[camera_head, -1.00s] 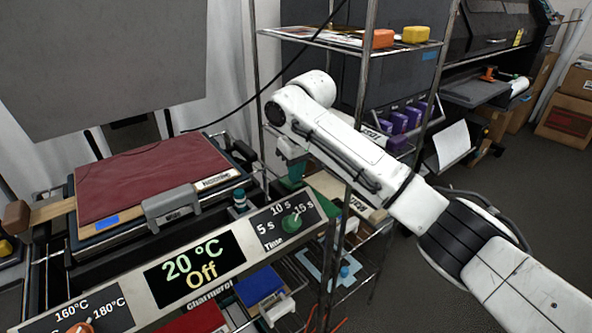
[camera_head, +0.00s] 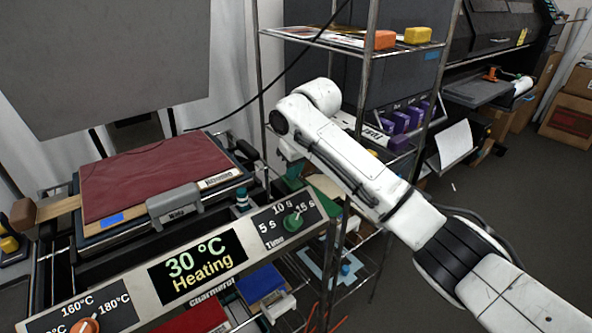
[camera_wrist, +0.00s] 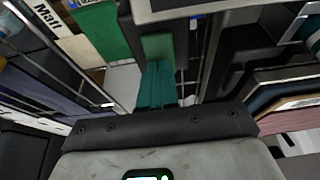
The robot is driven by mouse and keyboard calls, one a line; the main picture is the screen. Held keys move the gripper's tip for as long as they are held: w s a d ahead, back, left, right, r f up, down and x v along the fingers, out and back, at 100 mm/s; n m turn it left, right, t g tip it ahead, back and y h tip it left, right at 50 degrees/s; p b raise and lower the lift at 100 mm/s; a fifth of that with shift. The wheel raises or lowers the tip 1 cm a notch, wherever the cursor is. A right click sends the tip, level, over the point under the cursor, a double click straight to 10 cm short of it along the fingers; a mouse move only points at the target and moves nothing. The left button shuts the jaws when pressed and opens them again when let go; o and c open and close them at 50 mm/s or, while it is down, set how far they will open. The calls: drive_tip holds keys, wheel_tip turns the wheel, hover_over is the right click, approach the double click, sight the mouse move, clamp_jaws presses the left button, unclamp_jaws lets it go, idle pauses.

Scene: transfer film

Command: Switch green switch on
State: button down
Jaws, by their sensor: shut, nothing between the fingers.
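The heat press's control panel (camera_head: 195,265) runs along its front; its display (camera_head: 197,267) reads 30 °C and "Heating". A green time dial (camera_head: 292,221) sits at the panel's right end. I cannot clearly make out a separate green switch in the head view. My gripper is at the panel's right side, mostly hidden by the arm there. In the wrist view my gripper (camera_wrist: 156,78) shows as two teal fingers, shut together and empty. A lighter green patch shows at their far end; I cannot tell whether it is the switch or fingertips.
An orange temperature dial (camera_head: 85,327) is at the panel's lower left. A dark red sheet (camera_head: 150,175) lies on the press. A wire shelf (camera_head: 350,48) stands close behind my arm, with orange (camera_head: 380,39) and yellow (camera_head: 417,35) blocks on it.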

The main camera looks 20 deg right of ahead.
sight(296, 184)
drive_tip(key=shift+r+p, duration=0.5)
drive_tip(key=shift+p, duration=0.05)
drive_tip(key=p+v, duration=0.3)
drive_tip(key=shift+r+p, duration=0.35)
drive_tip(key=shift+r, duration=0.05)
drive_tip(key=s+d+r, duration=0.1)
drive_tip(key=s+r, duration=0.4)
drive_tip(key=r, duration=0.2)
drive_tip(key=shift+d+r+b, duration=0.3)
drive_tip(key=shift+d+b, duration=0.05)
